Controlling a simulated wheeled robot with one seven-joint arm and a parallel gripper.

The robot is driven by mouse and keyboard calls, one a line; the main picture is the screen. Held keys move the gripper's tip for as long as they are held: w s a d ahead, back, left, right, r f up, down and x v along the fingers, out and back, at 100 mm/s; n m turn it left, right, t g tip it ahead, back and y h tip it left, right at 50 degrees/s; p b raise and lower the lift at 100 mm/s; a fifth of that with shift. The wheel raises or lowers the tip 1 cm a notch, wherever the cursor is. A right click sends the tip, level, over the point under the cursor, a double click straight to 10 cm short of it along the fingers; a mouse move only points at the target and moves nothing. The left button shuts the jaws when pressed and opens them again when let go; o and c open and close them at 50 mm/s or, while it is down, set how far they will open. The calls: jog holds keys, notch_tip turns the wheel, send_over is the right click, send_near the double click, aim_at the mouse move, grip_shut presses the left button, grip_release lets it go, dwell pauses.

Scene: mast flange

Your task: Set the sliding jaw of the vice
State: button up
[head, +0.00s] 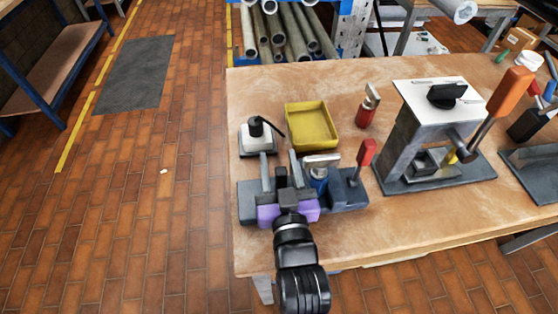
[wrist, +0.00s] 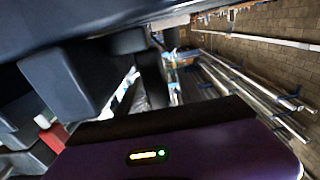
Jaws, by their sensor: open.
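The vice (head: 348,197) is a blue-grey block near the table's front left corner, with a red-handled lever (head: 366,153) standing at its right end. My gripper (head: 280,162), with a purple body, is over the vice's left and middle part, its two dark fingers spread apart and pointing away from me. I see nothing held between them. My gripper covers part of the vice, and I cannot tell the sliding jaw apart or whether a finger touches it. The wrist view shows my purple gripper body at the bottom and dark grey blocks at the left.
A yellow tray (head: 311,143) and a small device with a black knob (head: 257,136) stand just behind the vice. A red bottle-like item (head: 367,106) and a large press with an orange handle (head: 408,150) stand to the right. Bare wooden tabletop (head: 310,245) lies in front.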

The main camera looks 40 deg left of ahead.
grip_shut()
dwell(1.4)
